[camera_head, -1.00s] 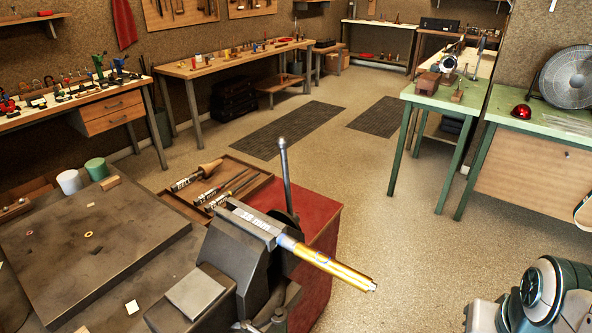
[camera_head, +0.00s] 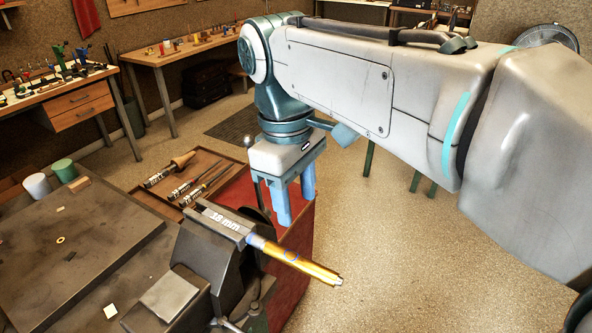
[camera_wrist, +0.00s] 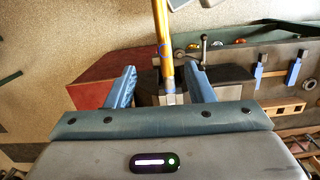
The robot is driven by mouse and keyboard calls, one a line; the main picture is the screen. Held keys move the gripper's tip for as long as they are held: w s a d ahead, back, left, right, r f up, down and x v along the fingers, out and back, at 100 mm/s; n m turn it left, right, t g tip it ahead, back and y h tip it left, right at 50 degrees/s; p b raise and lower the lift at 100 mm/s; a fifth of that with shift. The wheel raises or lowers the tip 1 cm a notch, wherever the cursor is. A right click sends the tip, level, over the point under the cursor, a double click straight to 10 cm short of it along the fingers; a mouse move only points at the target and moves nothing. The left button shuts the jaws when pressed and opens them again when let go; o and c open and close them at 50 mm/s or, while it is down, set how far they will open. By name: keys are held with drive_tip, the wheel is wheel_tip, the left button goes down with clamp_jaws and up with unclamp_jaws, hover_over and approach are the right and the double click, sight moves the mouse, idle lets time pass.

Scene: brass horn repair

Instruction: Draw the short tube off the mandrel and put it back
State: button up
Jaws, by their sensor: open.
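A block marked 18 mm (camera_head: 232,220) sits in the vise at the mandrel's base. My gripper (camera_head: 287,215) is open, fingers pointing down, behind and above the tube in the head view. In the wrist view the tube (camera_wrist: 163,45) runs up the picture between the two open fingers (camera_wrist: 158,85). Whether the fingers reach down to its level cannot be told; nothing is held.
A wooden tray (camera_head: 190,172) with several handled tools lies behind the vise on the red cabinet (camera_head: 240,190). A dark steel plate (camera_head: 80,235) with small rings lies to the left. White (camera_head: 37,186) and green (camera_head: 64,170) pots stand behind it. The floor at right is free.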

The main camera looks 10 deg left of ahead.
sight(300, 259)
drive_tip(key=shift+n, duration=0.3)
drive_tip(key=f, duration=0.8)
drive_tip(key=s+f, duration=0.1)
drive_tip(key=f, duration=0.4)
drive_tip(key=shift+d, duration=0.3)
clamp_jaws()
